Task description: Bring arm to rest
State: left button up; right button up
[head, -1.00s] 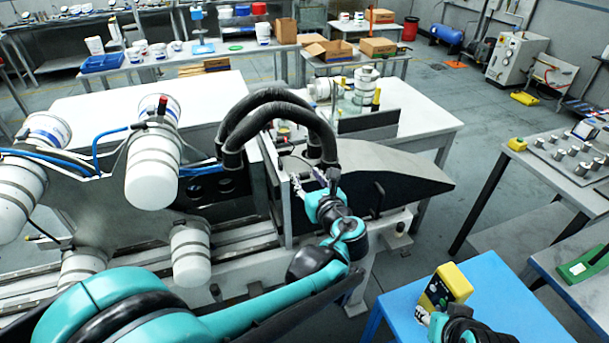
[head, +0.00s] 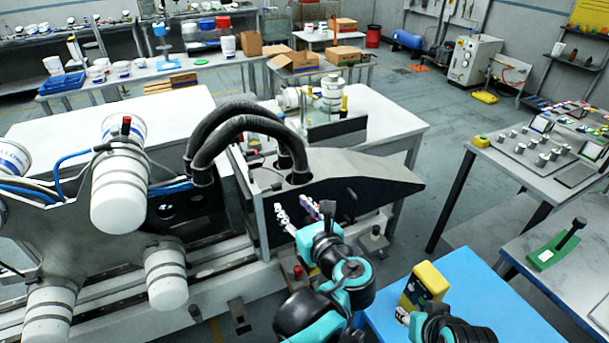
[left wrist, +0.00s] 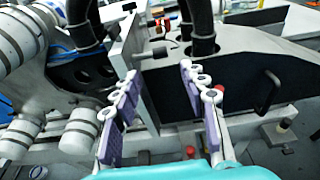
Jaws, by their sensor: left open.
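My left gripper (head: 306,211) is open and empty in front of the grey machine housing (head: 360,170). Its forearm comes up from the bottom of the head view. In the left wrist view, its two purple-and-white fingers (left wrist: 160,78) stand wide apart, with the black hoses and housing behind them and nothing between. My right arm shows at the lower right of the head view, by the blue table (head: 490,290). Only a small pale part of the right gripper (head: 403,316) shows, beside a yellow and black box (head: 427,281); its jaws cannot be made out.
Black hoses (head: 240,125) arch into the housing. White rolls (head: 120,190) stand on the machine's left side. A small red-topped block (head: 298,274) sits near my left wrist. A grey table (head: 560,260) with a green tool stands at the right. Open floor lies beyond the housing.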

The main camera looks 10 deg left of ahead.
pick_arm(q)
jog(key=s+a+f+n+g+h, duration=0.35)
jog(key=s+a+f+n, duration=0.35)
jog(key=n, duration=0.4)
jog(key=s+f+n+g+h, duration=0.1)
jog(key=s+n, duration=0.3)
jog(key=n, duration=0.5)
jog(key=s+f+n+g+h, duration=0.1)
jog(key=s+f+n+h, duration=0.3)
jog(key=n, duration=0.5)
jog(key=shift+s+a+f, duration=0.15)
jog(key=shift+s, duration=0.15)
jog(key=shift+c, duration=0.5)
jog(key=shift+w+g, duration=0.1)
jog(key=shift+g, duration=0.15)
